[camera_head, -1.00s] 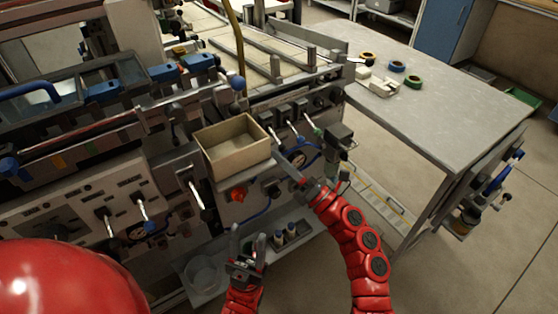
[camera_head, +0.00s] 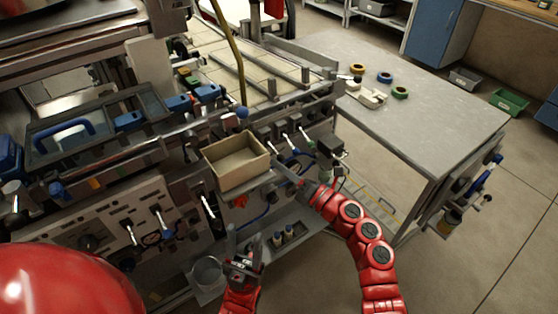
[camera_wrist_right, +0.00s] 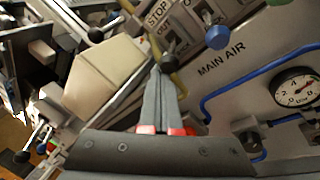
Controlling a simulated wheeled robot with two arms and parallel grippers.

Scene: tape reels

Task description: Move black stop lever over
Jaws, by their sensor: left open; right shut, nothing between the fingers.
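The panel beside the cardboard box carries a "STOP" label in the right wrist view. Just below that label is the black stop lever (camera_wrist_right: 169,46), its dark knob close to my right fingertips; I cannot tell whether they touch. My right gripper (camera_wrist_right: 165,78) is shut and empty, pointing at the lever. In the head view my right gripper (camera_head: 278,170) is at the panel just right of the box, covering part of it. My left gripper (camera_head: 244,238) is open and empty, low in front of the machine, away from the levers.
A blue-knobbed lever (camera_wrist_right: 217,37) sits right of the stop lever, with a pressure gauge (camera_wrist_right: 296,88) and blue hose lower right. The open cardboard box (camera_head: 237,162) is close to my right gripper. A grey table (camera_head: 430,115) with tape reels stands right.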

